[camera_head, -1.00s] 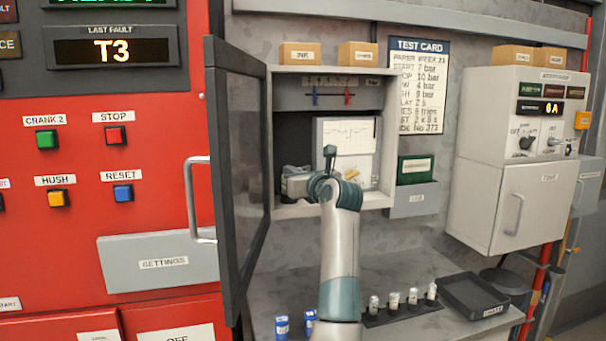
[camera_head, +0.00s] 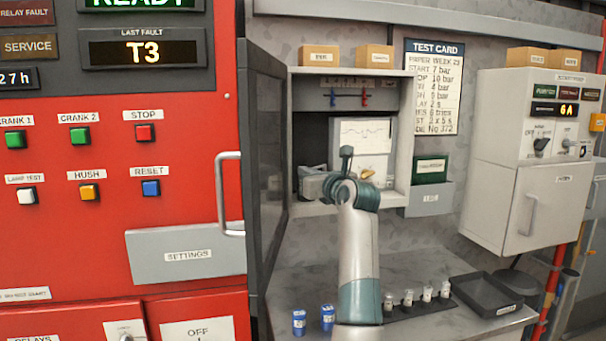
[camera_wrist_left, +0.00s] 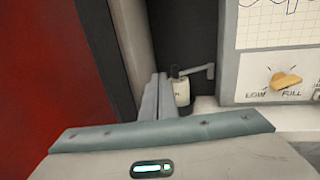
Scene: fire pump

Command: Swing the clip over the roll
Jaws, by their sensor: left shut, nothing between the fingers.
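A small pale roll (camera_wrist_left: 182,92) with a dark top stands in the cabinet's back corner in the left wrist view. A grey bar, seemingly the clip (camera_wrist_left: 200,71), reaches right from the roll's top and has a short upright end. Whether it lies over the roll is hard to tell. My left gripper (camera_wrist_left: 158,84) is shut and empty, its fingertips just left of the roll; contact cannot be judged. In the head view my left gripper (camera_head: 313,184) is inside the open cabinet (camera_head: 402,140), low at the left. The roll and clip cannot be made out there. My right gripper is out of view.
The cabinet's dark door (camera_head: 268,175) stands open close to the left of my arm. A chart recorder (camera_head: 364,134) with a yellow knob (camera_wrist_left: 286,80) is right of the gripper. Vials (camera_head: 426,294) and a black tray (camera_head: 488,293) stand on the counter below.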

